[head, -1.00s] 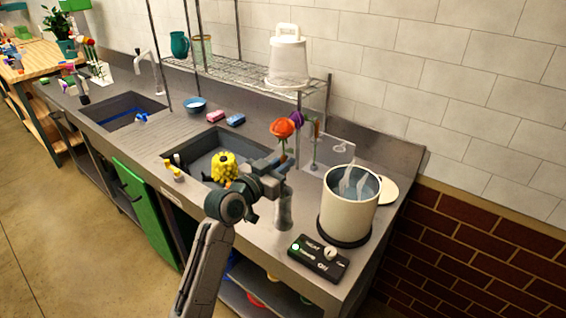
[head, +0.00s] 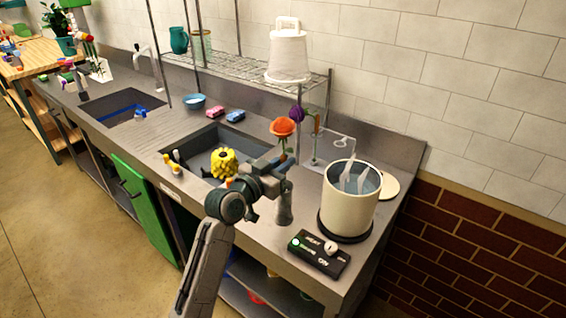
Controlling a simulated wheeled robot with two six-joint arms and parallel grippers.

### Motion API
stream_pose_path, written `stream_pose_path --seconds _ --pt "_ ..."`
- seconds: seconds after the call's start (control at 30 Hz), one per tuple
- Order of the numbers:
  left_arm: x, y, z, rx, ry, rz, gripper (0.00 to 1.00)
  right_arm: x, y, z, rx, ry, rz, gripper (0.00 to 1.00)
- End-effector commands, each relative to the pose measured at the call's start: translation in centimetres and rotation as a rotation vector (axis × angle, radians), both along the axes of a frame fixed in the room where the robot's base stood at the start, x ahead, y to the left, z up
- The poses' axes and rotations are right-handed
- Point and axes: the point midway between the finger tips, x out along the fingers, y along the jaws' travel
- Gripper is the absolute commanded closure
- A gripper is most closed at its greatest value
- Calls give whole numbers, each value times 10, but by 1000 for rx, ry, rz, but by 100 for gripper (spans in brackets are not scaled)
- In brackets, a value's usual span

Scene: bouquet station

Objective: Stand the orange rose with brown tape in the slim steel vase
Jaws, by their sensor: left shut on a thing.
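The orange rose (head: 283,127) stands upright above the counter, its bloom on top and its stem running down into my left gripper. My left gripper (head: 281,172) is shut on the stem. The slim steel vase (head: 284,209) stands on the counter directly below the gripper, its upper part hidden behind the gripper. The lower stem and the brown tape are hidden, so I cannot tell whether the stem is inside the vase. My right gripper is not in view.
A cream pot (head: 348,203) with pale utensils stands right of the vase, behind a black control box (head: 319,254). A purple flower (head: 297,114) stands behind the rose. A sink with a yellow object (head: 224,163) lies to the left. A wire shelf (head: 250,75) stands behind.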

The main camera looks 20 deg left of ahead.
Motion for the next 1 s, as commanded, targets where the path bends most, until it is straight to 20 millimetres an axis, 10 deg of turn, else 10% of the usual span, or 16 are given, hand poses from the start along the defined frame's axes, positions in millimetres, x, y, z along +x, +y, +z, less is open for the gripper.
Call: stream_pose_path --seconds 0.73,0.87,1.0 --pt "0 0 -14 0 0 0 100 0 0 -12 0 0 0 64" --pt "0 0 -14 0 0 0 63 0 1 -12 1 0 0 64" --pt "0 0 -14 0 0 0 61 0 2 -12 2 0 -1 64"
